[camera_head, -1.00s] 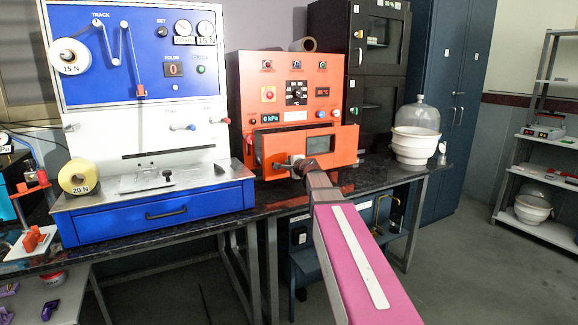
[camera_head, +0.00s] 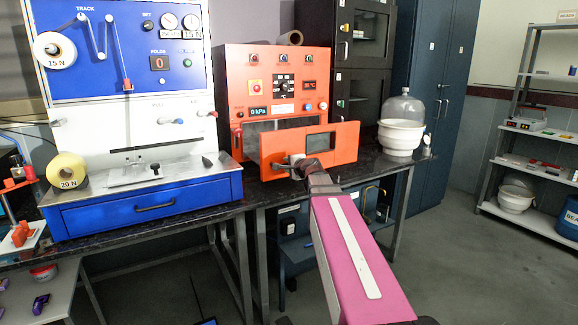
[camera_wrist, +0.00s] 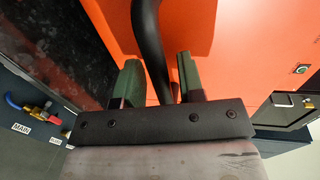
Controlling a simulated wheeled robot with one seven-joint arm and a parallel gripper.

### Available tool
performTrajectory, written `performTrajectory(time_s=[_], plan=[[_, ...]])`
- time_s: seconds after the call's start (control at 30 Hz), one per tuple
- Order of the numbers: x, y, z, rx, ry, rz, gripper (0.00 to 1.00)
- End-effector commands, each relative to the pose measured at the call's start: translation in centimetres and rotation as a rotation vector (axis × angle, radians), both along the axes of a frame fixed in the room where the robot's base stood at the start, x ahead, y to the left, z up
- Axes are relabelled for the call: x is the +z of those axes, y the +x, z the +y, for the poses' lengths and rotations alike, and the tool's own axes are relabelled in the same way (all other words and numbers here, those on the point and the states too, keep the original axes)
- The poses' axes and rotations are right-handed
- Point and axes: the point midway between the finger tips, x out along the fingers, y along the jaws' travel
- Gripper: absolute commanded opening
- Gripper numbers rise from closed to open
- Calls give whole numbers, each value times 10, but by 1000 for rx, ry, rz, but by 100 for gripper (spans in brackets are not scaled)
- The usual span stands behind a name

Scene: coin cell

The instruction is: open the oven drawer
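The orange oven (camera_head: 270,88) stands on the dark bench. Its orange drawer front (camera_head: 345,142), with a dark window, stands out from the oven body, and a gap shows above and behind it. My gripper (camera_head: 296,167) is at the front's left part, at the handle. In the wrist view the black drawer handle (camera_wrist: 148,35) runs between the two green fingertips of my gripper (camera_wrist: 158,80), which are shut on it. The orange face (camera_wrist: 225,50) fills the wrist view behind the fingers. The drawer's inside is mostly hidden by its front.
A blue and white test machine (camera_head: 130,135) with a blue drawer stands left of the oven. A white pot with a clear dome (camera_head: 402,135) stands right on the bench. Dark cabinets (camera_head: 362,60) rise behind. The floor (camera_head: 450,265) at the right is clear.

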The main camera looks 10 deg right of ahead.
Motion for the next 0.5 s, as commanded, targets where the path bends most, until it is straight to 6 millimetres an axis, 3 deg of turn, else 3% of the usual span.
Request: performTrajectory(time_s=[0.33, 0.5], plan=[[1, -1, 0, -1, 1, -1, 41], [3, -12, -4, -1, 1, -2, 41]])
